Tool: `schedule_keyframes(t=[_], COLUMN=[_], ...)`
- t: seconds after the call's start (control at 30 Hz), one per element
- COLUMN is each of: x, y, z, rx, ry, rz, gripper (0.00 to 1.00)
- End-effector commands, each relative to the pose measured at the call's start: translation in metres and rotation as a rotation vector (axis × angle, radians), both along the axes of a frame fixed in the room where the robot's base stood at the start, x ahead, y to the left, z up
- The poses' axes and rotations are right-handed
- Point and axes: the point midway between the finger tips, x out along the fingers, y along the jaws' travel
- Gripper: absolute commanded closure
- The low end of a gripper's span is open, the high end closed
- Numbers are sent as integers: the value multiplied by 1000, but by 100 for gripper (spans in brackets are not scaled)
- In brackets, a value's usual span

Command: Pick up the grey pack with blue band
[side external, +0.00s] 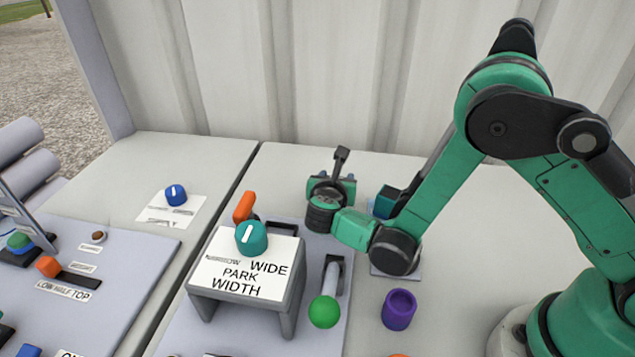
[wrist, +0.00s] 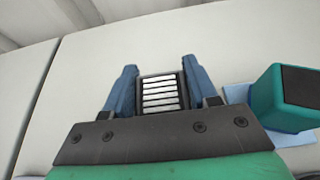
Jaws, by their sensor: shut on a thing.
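My gripper (wrist: 160,68) shows in the wrist view with its two blue fingers on either side of a dark grey block with white slats (wrist: 160,93). The fingers are shut on this block. No blue band can be made out on it, so I cannot tell for sure that it is the grey pack. In the side view my gripper (side external: 333,188) is at the back of the work area, above the table; its fingertips and the held block cannot be made out there.
A teal box with a dark top (wrist: 285,97) stands to the right of my gripper on a light blue mat (wrist: 238,94). A purple cup (side external: 398,309), a green ball-topped lever (side external: 324,311) and a knob stand labelled width (side external: 240,266) are nearer the camera. A pale wall rises behind.

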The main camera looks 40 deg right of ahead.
Motion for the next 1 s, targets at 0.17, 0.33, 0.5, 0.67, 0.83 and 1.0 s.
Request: schedule_keyframes(t=[0.17, 0.33, 0.5, 0.67, 0.83, 1.0], x=[-1, -1, -1, -1, -1, 0], y=[0, 0, 0, -1, 0, -1], z=[21, 61, 105, 144, 173, 189], rx=[0, 0, 0, 0, 0, 0], ry=[0, 0, 0, 0, 0, 0], rz=[0, 0, 0, 0, 0, 4], gripper=[100, 100, 100, 100, 100, 100])
